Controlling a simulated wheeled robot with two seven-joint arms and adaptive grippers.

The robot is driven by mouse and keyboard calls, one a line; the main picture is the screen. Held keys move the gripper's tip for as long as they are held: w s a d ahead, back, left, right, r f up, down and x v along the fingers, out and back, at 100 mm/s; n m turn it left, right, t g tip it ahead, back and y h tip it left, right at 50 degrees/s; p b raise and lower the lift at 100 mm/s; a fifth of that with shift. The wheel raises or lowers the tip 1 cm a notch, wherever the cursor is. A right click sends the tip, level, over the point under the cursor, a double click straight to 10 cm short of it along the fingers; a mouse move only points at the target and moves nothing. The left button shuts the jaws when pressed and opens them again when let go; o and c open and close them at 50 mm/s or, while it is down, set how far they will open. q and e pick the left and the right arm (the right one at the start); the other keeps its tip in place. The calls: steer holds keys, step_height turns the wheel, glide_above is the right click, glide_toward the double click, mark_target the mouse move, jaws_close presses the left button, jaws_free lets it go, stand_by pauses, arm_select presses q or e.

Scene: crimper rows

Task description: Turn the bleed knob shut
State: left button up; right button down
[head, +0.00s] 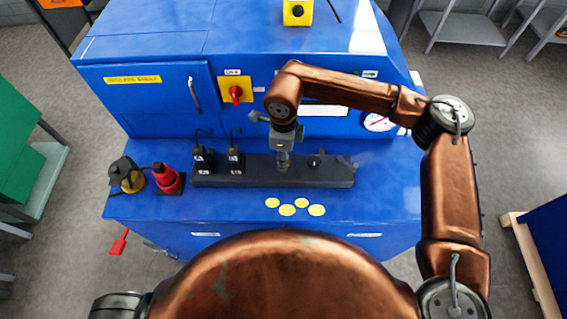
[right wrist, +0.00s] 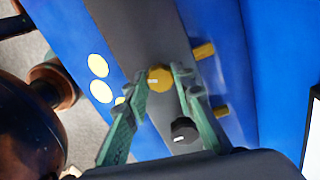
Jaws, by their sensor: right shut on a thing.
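The bleed knob (right wrist: 160,79) shows in the right wrist view as a small yellow faceted knob with a pale mark on top, set on a dark grey strip (right wrist: 135,35). My right gripper (right wrist: 160,84) has its green fingers on either side of it and is shut on it. In the head view the right gripper (head: 283,162) points down at the dark strip (head: 225,181) on the blue bench, and the knob is hidden beneath it. The knob's turn angle cannot be told. My left gripper is not in view.
A black knob (right wrist: 184,130) sits close beside the gripper. Two black plug-like units (head: 204,161) (head: 235,160) with cables stand left on the strip. A red-collared part (head: 168,180) is farther left. Yellow discs (head: 287,210) lie in front. A blue cabinet (head: 155,102) with a red switch (head: 236,92) rises behind.

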steer(key=n+b, duration=0.2)
steer(key=n, duration=0.1)
steer(key=shift+f+b, duration=0.15)
steer(key=shift+b, duration=0.15)
steer(key=shift+n+b, duration=0.55)
steer(key=shift+n, duration=0.15)
steer(key=shift+r, duration=0.2)
steer(key=c, duration=1.6)
jaws_free()
step_height(320, 180, up, 12)
